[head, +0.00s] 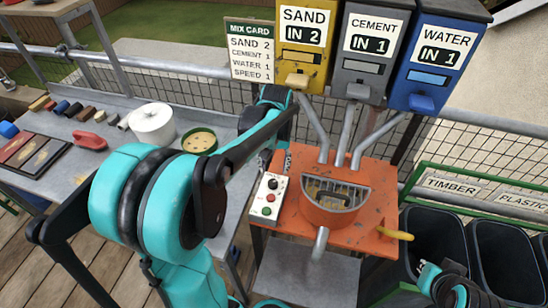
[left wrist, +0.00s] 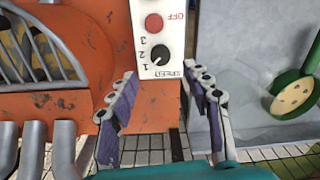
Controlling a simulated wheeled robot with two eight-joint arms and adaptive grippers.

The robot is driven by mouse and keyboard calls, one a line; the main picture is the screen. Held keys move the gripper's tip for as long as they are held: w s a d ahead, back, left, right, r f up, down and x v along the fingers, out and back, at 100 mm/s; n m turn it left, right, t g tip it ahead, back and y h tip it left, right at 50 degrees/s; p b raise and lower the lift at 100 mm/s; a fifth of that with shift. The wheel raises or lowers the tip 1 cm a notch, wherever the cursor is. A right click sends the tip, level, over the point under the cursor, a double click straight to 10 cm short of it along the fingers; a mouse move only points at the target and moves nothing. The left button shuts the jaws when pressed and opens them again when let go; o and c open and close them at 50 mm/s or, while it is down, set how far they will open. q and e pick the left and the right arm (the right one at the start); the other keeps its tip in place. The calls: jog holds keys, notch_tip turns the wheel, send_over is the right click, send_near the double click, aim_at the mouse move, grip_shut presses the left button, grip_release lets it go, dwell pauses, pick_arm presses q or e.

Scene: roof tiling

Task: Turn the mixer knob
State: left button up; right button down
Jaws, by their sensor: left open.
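The mixer's white control panel (head: 268,197) is on the orange mixer table, with a black knob (head: 273,184) above a red and a green button. In the left wrist view the panel is upside down. Its black knob (left wrist: 160,54), marked SPEED, has a white pointer and the numbers 1, 2 and 3 beside it. The pointer seems nearest 1. My left gripper (left wrist: 158,76) is open and empty, its fingertips either side of the panel's SPEED end, just short of the knob. In the head view the gripper is mostly hidden by its arm.
The orange mixer (head: 348,215) has a grated bowl under three chutes. The mix card (head: 250,52) reads sand 2, cement 1, water 1, speed 1. Dark bins stand right.

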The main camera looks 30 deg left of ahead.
pick_arm(q)
jog(key=shift+r, duration=2)
